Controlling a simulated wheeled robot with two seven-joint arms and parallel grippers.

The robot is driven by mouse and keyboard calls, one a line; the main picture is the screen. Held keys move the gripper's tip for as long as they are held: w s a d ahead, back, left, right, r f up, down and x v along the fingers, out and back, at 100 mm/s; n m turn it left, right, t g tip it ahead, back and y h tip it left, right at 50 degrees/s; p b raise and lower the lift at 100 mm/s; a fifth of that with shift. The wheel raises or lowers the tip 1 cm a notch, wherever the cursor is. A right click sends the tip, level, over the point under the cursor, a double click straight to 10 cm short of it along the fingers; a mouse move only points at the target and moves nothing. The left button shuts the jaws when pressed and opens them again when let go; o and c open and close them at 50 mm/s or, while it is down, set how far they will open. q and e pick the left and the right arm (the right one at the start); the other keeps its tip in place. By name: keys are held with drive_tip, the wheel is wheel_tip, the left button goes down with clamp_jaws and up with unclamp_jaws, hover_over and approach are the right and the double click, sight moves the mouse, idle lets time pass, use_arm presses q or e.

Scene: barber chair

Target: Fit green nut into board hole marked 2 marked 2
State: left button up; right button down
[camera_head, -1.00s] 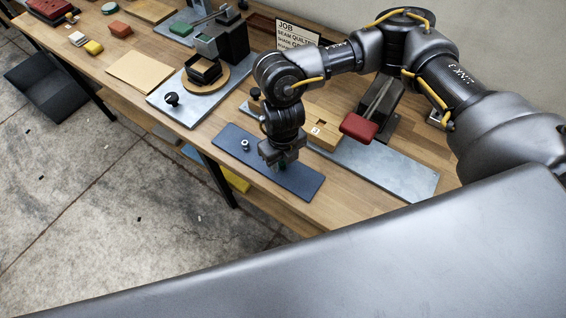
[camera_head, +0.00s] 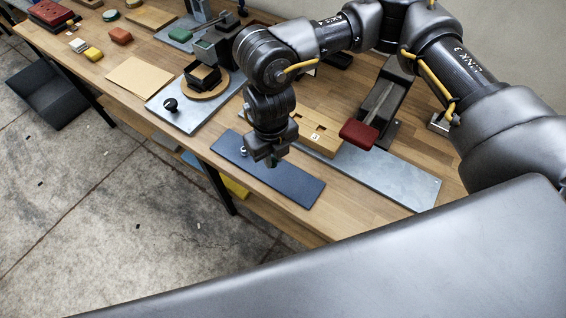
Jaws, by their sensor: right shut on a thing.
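My right gripper (camera_head: 272,160) points down over the dark blue mat (camera_head: 300,188). It is shut on the green nut (camera_head: 272,163), of which only a small dark green bit shows between the fingertips. The nut looks a little above the mat, but the exact gap is hard to tell. The wooden board (camera_head: 325,128) lies behind and to the right of the gripper, on a grey metal plate. A white label with a digit (camera_head: 315,137) is on its front; the board's left part is hidden by my arm. My left gripper is not in view.
A small silver nut (camera_head: 243,150) sits on the mat, left of the gripper. A red-padded lever fixture (camera_head: 360,134) stands right of the board. A black fixture on a round wooden disc (camera_head: 206,83) stands to the left. The grey plate's right part (camera_head: 400,181) is clear.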

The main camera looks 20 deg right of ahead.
drive_tip(key=a+r+b, duration=0.4)
drive_tip(key=a+r, duration=0.3)
drive_tip(key=a, duration=0.5)
drive_tip(key=w+d+r+n, duration=0.1)
drive_tip(key=d+r+n, duration=0.1)
drive_tip(key=d+n, duration=0.6)
drive_tip(key=w+d+r+n, duration=0.2)
drive_tip(key=d+n, duration=0.7)
drive_tip(key=n, duration=0.7)
drive_tip(key=w+d+r+n, duration=0.2)
drive_tip(key=d+n, duration=0.6)
drive_tip(key=n, duration=0.3)
drive_tip(key=shift+w+d+r+n, duration=0.2)
drive_tip(key=shift+r+n, duration=0.1)
drive_tip(key=shift+n, duration=0.1)
